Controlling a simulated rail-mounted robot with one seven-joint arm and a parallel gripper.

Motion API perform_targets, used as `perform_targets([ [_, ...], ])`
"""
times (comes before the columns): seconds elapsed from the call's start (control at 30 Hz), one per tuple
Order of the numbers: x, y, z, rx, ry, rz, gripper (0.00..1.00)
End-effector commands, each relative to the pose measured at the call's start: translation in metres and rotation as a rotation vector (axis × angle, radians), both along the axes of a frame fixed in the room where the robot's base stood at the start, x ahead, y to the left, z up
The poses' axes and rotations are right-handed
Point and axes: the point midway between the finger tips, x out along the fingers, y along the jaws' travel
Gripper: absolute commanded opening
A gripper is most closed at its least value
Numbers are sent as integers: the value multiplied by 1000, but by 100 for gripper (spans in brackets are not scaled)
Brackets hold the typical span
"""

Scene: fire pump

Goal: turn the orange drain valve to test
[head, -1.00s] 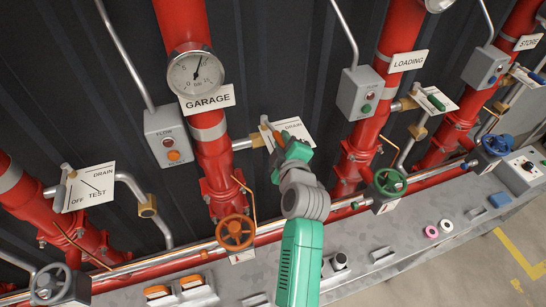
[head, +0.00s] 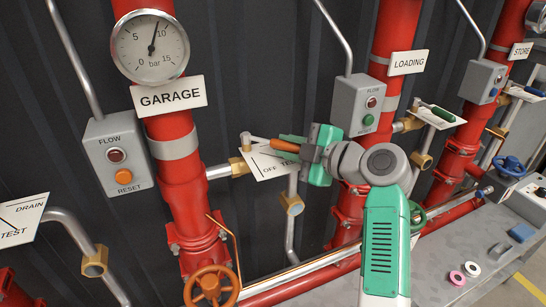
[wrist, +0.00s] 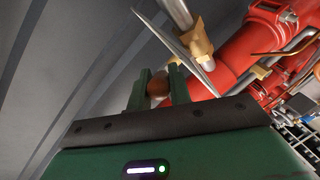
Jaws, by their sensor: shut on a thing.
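The orange drain valve handle (head: 285,145) belongs to the GARAGE pipe branch. My gripper (head: 299,148) comes from the right and is shut on the handle's outer end. In the wrist view the handle's rounded end (wrist: 158,86) sits between the two green fingers (wrist: 160,92). My gripper hides the right part of the plate, so the lettering there cannot be read fully.
The red GARAGE pipe (head: 178,190) with its gauge (head: 150,47) stands left of the valve. A grey flow box (head: 117,155) is beside it. An orange handwheel (head: 211,287) is below. The LOADING flow box (head: 361,104) is at the right, behind my arm.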

Motion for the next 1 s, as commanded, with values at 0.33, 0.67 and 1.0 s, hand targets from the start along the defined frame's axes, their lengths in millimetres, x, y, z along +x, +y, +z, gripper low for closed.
perform_targets([
  [0.33,1,-7,-1,-3,2,11,0],
  [0.67,1,-7,-2,-3,2,10,37],
  [1.0,-2,-11,0,-1,1,11,41],
])
